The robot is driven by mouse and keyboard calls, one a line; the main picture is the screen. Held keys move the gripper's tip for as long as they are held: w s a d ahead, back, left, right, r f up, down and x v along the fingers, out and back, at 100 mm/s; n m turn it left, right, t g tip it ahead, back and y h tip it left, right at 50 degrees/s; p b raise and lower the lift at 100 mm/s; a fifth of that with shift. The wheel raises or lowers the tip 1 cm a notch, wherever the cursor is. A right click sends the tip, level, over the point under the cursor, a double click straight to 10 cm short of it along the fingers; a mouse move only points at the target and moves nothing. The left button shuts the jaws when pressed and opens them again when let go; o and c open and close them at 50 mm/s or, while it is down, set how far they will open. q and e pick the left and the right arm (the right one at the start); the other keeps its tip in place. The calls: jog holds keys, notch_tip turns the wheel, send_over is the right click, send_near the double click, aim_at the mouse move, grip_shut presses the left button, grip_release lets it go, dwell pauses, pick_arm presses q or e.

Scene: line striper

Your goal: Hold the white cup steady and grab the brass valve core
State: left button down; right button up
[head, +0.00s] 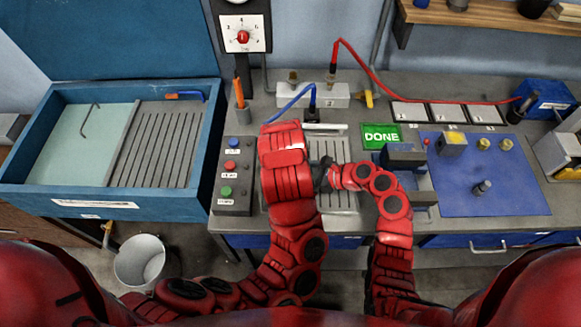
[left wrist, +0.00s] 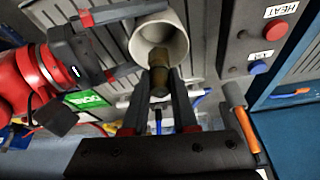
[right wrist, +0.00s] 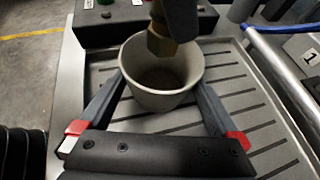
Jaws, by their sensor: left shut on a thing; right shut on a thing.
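The white cup (right wrist: 150,101) stands on the grooved grey tray in the right wrist view, and its opening shows in the left wrist view (left wrist: 143,38). My right gripper (right wrist: 160,82) is shut on the cup, one finger on each side. The brass valve core (right wrist: 160,43) is at the cup's mouth; it also shows in the left wrist view (left wrist: 159,78). My left gripper (left wrist: 160,92) is shut on the valve core. I cannot tell how far its lower end is inside the cup. In the head view my arms hide the cup and core.
A button box (head: 232,177) stands left of the grooved tray (head: 334,152). A green DONE sign (head: 381,136) and a blue mat (head: 486,199) with brass-coloured parts lie to the right. A blue-walled basin (head: 213,130) is at left. A blue hose (head: 290,102) and red cable run behind.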

pick_arm(q)
notch_tip(320, 180, up, 2)
jog(key=shift+r, duration=0.15)
pick_arm(e)
jog(key=o, duration=0.5)
jog(key=shift+d, duration=0.1)
